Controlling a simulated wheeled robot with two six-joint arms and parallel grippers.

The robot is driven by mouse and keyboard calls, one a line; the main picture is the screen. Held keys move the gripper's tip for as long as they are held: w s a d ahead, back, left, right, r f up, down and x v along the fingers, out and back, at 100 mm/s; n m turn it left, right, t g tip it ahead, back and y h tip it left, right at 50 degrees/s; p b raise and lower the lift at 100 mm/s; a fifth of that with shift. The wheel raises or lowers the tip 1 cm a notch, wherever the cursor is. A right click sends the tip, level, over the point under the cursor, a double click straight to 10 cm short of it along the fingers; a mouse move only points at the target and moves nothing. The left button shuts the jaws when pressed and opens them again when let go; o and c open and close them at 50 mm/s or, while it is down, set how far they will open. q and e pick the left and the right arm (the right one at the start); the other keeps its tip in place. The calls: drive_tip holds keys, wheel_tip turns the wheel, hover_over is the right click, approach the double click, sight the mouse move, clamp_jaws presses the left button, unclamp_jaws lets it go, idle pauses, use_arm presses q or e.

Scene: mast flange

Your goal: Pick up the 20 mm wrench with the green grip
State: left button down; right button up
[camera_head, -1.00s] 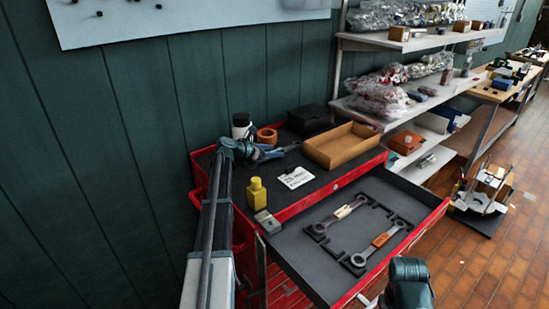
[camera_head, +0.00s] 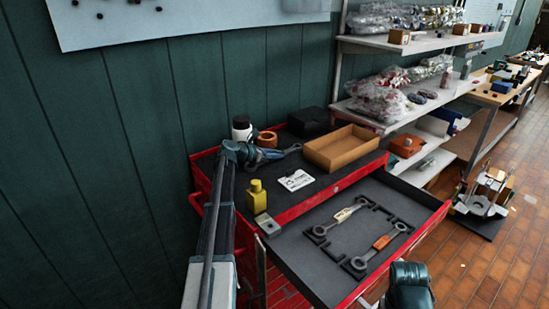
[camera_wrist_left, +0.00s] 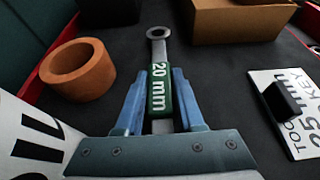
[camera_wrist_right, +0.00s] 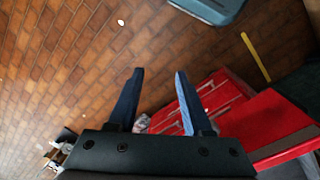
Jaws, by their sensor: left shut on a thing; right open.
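The 20 mm wrench with the green grip (camera_wrist_left: 158,88) is between the fingers of my left gripper (camera_wrist_left: 155,98), which is shut on its grip. The wrench's grey ring end (camera_wrist_left: 157,34) points away from the gripper. In the head view, my left gripper (camera_head: 270,155) is over the black top of the red tool cart (camera_head: 322,189), with the wrench end (camera_head: 293,148) sticking out to the right. I cannot tell whether the wrench touches the top. My right gripper (camera_wrist_right: 160,78) is open and empty, with brick floor beyond it.
An orange ring (camera_wrist_left: 78,70) and a cardboard box (camera_head: 341,149) flank the wrench. A white label card (camera_head: 296,180), a yellow bottle (camera_head: 257,197) and a grey block (camera_head: 267,224) are nearer. The open drawer (camera_head: 306,264) holds two wrenches, with cream (camera_head: 344,215) and orange (camera_head: 382,242) grips.

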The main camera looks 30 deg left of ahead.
use_arm(q)
wheel_tip(320, 180, up, 10)
drive_tip(key=p, duration=1)
drive_tip(key=shift+d, duration=0.1)
